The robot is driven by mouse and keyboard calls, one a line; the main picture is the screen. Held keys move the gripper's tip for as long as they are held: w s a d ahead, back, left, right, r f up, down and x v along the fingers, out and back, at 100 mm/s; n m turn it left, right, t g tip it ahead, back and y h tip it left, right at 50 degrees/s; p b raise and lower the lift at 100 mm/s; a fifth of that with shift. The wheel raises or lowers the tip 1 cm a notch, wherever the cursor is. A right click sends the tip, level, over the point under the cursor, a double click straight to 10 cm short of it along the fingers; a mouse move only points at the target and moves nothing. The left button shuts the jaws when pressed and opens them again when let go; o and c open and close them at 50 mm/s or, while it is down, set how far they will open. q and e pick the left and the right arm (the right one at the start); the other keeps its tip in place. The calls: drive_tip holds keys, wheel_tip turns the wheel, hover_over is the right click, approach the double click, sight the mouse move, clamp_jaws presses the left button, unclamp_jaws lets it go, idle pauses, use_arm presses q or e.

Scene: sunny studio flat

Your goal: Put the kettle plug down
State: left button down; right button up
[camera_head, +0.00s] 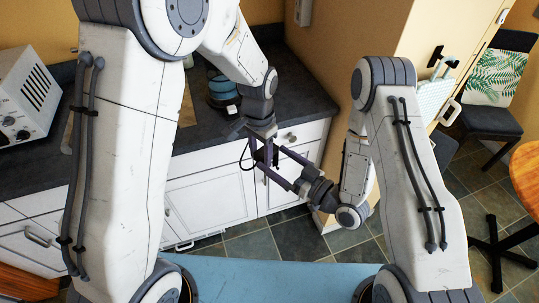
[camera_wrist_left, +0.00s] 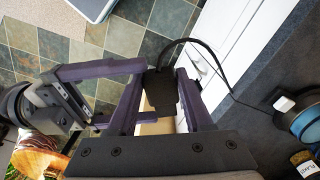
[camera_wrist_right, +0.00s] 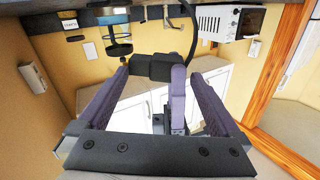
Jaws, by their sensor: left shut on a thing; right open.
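The black kettle plug (camera_head: 258,157) is held between the fingers of my left gripper (camera_head: 265,152), in the air in front of the counter. The plug (camera_wrist_left: 163,92) and the left fingers (camera_wrist_left: 160,100) fill the middle of the left wrist view. A black cord loops up from the plug toward the blue-banded kettle (camera_head: 221,85) on the counter. My right gripper (camera_head: 285,169) is open, its fingers reaching close around the plug's area. In the right wrist view the plug (camera_wrist_right: 152,67) shows between the tips; I cannot tell whether they touch it.
The dark counter (camera_head: 290,80) runs along the wall, above white cabinets (camera_head: 210,195). A white appliance (camera_head: 28,95) stands on it at the left. A blue surface (camera_head: 270,275) lies in front of me. A chair (camera_head: 490,120) and round wooden table (camera_head: 528,175) are at the right.

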use_arm(q)
drive_tip(key=c, duration=1.6)
unclamp_jaws()
drive_tip(key=shift+d, duration=0.15)
use_arm(e)
drive_tip(key=shift+x, duration=1.1)
drive_tip(key=shift+a, duration=0.4)
use_arm(q)
drive_tip(key=shift+w+r, duration=0.1)
drive_tip(key=shift+w, duration=0.05)
use_arm(e)
drive_tip(key=shift+c, duration=0.3)
drive_tip(key=c, duration=1)
drive_tip(key=o, duration=1.1)
drive_tip(key=shift+g, duration=0.3)
drive_tip(key=shift+c, duration=0.2)
use_arm(q)
drive_tip(key=shift+s, duration=0.2)
drive_tip(key=s+a+r+n, duration=0.2)
drive_tip(key=a+r+n, duration=0.1)
drive_tip(key=r, duration=0.2)
drive_tip(key=w+d+n, duration=0.5)
drive_tip(key=w+d, duration=0.2)
drive_tip(key=d, duration=0.1)
drive_tip(key=shift+w+f, duration=0.15)
drive_tip(key=shift+w, duration=0.25)
use_arm(e)
drive_tip(key=v, duration=1.2)
drive_tip(key=shift+f, duration=0.15)
